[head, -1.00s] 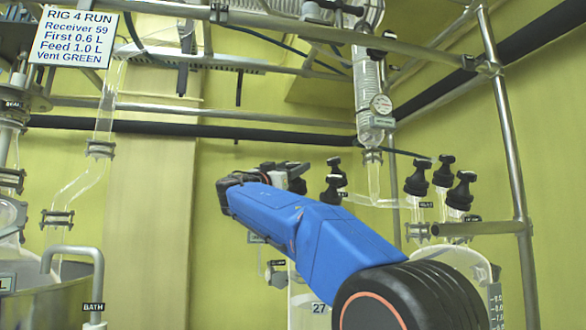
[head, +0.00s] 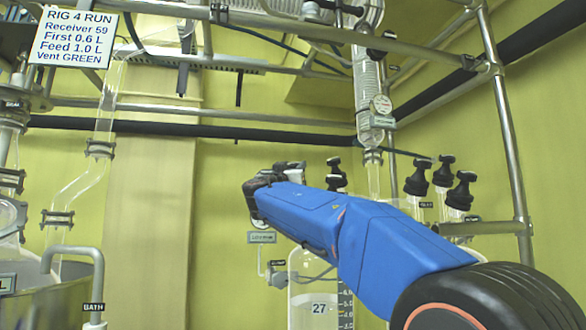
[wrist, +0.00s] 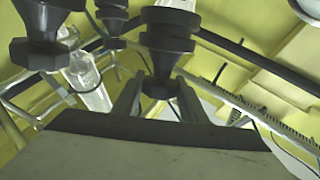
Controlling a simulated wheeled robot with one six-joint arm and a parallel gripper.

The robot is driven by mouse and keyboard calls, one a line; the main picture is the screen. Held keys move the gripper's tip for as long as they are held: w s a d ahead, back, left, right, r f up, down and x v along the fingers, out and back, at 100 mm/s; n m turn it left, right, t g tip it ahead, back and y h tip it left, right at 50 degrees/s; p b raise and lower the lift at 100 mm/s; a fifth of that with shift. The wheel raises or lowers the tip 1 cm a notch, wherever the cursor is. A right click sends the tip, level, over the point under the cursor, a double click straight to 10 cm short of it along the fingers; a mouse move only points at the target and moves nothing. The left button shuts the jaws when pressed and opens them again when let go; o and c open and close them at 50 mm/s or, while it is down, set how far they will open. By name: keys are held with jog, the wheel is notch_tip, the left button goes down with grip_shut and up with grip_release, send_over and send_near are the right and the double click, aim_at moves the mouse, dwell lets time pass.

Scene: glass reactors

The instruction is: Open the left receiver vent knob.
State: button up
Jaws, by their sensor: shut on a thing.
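The left receiver (head: 308,300) is a clear bottle numbered 27, partly hidden behind my blue arm. Black knobs (head: 334,179) stand above it in the head view, partly covered by the arm. In the wrist view, my gripper (wrist: 158,92) has its two fingers on either side of the lower part of a black stepped knob (wrist: 168,42) and is shut on it. Its label is not readable there, so I cannot tell from it which knob this is. The gripper's fingertips are hidden in the head view.
Several black knobs (head: 442,172) stand on the right receiver. Another knob (wrist: 42,32) is close at the wrist view's left. Glass tubing (head: 375,178) hangs behind the arm. A sign (head: 73,37) reads "Vent GREEN". Metal frame bars (head: 508,130) stand at right.

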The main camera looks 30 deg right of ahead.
jog(key=n+t+y, duration=0.5)
jog(key=n+y, duration=0.2)
jog(key=shift+y, duration=0.3)
jog(key=shift+t, duration=0.3)
jog(key=shift+n+y, duration=0.4)
jog(key=shift+y, duration=0.2)
jog(key=o, duration=0.9)
jog(key=shift+a+m+h, duration=0.15)
jog(key=shift+m+h, duration=0.15)
jog(key=shift+h, duration=0.3)
